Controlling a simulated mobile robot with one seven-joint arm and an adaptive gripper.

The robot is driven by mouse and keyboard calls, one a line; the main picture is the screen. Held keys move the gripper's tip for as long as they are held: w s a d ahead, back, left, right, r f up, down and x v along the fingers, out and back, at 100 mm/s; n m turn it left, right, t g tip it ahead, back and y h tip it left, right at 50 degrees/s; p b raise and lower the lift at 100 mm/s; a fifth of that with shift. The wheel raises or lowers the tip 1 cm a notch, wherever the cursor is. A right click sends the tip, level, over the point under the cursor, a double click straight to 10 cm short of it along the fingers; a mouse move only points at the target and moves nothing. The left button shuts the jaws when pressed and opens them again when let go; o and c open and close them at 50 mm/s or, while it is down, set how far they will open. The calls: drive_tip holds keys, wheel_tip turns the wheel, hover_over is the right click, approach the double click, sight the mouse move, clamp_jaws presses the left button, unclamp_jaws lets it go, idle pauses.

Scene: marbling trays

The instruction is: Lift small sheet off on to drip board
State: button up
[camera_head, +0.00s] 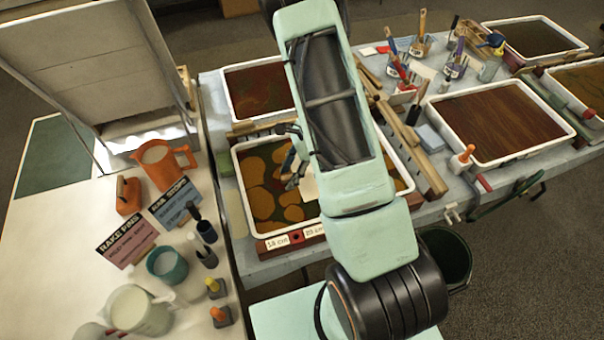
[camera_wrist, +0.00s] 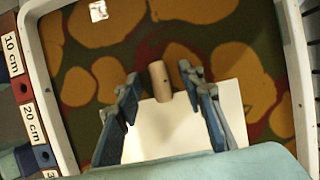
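The small cream sheet (camera_wrist: 175,128) lies over the marbling tray (camera_wrist: 50,105), above its orange and dark green pattern; I cannot tell whether it touches the surface. A short wooden peg (camera_wrist: 158,80) stands at the sheet's far edge. My gripper (camera_wrist: 160,76) is open, one blue-padded finger on each side of the peg and sheet, with gaps visible. In the head view my gripper (camera_head: 292,165) is over the near middle tray (camera_head: 240,190), and part of the sheet (camera_head: 309,187) shows beside my arm. A tall pale leaning panel (camera_head: 85,60) at upper left may be the drip board.
Wooden rails (camera_head: 408,130) run right of this tray. A reddish-brown tray (camera_head: 570,128) and brush pots (camera_head: 452,68) stand farther right. An orange jug (camera_head: 165,165), rake signs (camera_head: 125,243) and cups crowd the left table. A bucket (camera_head: 468,262) stands below the bench.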

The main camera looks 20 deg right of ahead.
drive_tip(key=c, duration=0.9)
drive_tip(key=shift+r, duration=0.1)
drive_tip(key=shift+r, duration=0.3)
wheel_tip(320, 180, up, 2)
drive_tip(key=shift+w+r+b, duration=0.1)
drive_tip(key=shift+b, duration=0.25)
drive_tip(key=s+r, duration=0.3)
drive_tip(key=s, duration=0.1)
drive_tip(key=s+d+r, duration=0.1)
drive_tip(key=s+r, duration=0.3)
drive_tip(key=s, duration=0.1)
drive_tip(key=s+d+r, duration=0.1)
drive_tip(key=s+r, duration=0.3)
drive_tip(key=s, duration=0.1)
drive_tip(key=shift+d+r, duration=0.1)
drive_tip(key=shift+d, duration=0.05)
